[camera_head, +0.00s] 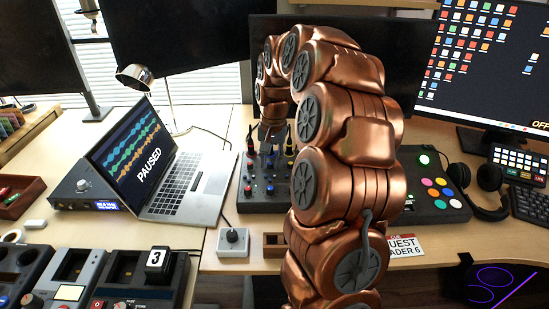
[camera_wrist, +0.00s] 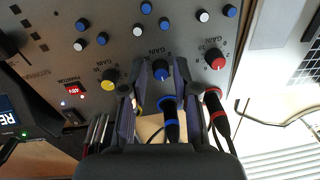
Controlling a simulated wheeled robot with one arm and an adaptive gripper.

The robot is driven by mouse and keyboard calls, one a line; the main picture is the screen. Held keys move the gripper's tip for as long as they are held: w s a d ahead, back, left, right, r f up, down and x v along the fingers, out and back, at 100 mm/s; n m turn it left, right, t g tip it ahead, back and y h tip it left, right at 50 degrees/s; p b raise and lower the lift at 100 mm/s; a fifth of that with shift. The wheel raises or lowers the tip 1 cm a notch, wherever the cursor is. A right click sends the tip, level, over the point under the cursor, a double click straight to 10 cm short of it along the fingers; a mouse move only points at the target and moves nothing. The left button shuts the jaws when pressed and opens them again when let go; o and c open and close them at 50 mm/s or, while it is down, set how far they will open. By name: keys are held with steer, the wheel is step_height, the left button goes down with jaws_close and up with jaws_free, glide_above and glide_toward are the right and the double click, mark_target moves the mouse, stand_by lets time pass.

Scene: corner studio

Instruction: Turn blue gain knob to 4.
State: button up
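The blue gain knob (camera_wrist: 160,69) is on the grey mixer panel (camera_wrist: 215,88) in the wrist view, between a yellow knob (camera_wrist: 108,80) and a red knob (camera_wrist: 214,59). My gripper (camera_wrist: 160,76) is open, with one finger on each side of the blue knob and a visible gap to it. A cable plug with a blue ring (camera_wrist: 170,118) stands between the fingers, nearer the palm. The knob's pointer setting is too small to read. In the head view the mixer (camera_head: 262,206) is partly hidden by my copper arm.
A plug with a red ring (camera_wrist: 213,98) is just right of my right finger. Several small blue and white knobs fill the panel beyond. In the head view a laptop (camera_head: 185,190) is left of the mixer; a pad controller (camera_head: 430,195) and headphones (camera_head: 480,185) are right.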

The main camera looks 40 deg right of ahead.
mark_target(273, 167)
jaws_close()
steer(key=n, duration=0.4)
steer(key=shift+d+n+p, duration=0.1)
steer(key=shift+n+p, duration=0.3)
steer(key=shift+o, duration=1.8)
jaws_free()
step_height(273, 167, up, 12)
steer(key=shift+d, duration=0.25)
